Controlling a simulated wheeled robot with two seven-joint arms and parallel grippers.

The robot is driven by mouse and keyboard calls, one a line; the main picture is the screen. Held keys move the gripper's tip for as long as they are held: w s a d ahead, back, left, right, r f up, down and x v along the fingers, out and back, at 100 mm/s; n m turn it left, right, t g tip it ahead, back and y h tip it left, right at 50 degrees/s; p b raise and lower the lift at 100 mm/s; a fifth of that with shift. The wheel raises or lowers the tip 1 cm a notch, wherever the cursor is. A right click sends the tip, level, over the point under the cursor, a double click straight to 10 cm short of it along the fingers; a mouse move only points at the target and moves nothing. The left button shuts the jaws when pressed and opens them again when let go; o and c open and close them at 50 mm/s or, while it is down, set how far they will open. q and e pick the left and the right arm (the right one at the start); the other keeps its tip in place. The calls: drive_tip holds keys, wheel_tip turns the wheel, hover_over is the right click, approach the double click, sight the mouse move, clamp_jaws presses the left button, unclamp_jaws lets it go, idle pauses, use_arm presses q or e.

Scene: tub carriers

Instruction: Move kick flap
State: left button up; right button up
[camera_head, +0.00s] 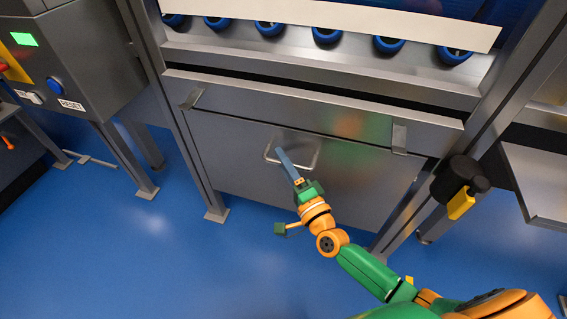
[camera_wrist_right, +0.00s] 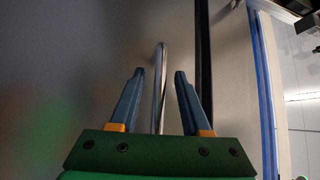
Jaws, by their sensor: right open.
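The kick flap (camera_head: 230,145) is a grey metal panel hanging below the machine's ledge, with a hinge bracket near each upper end. A thin metal bar handle (camera_head: 312,163) sits on its face. My right gripper (camera_head: 281,153) is at the left part of this handle. In the right wrist view my right gripper (camera_wrist_right: 159,75) is open, and the handle (camera_wrist_right: 160,85) runs between its two blue fingers with a gap on both sides. The flap's face (camera_wrist_right: 60,60) fills the left of that view. My left gripper is not in view.
A control box (camera_head: 60,60) with a green display and a RESET label stands at the left. A black part with a yellow tab (camera_head: 461,203) is on the right post. A metal shelf (camera_head: 540,185) juts out at the right. Blue floor (camera_head: 130,250) is clear in front.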

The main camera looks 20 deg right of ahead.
clamp_jaws()
idle(1.3)
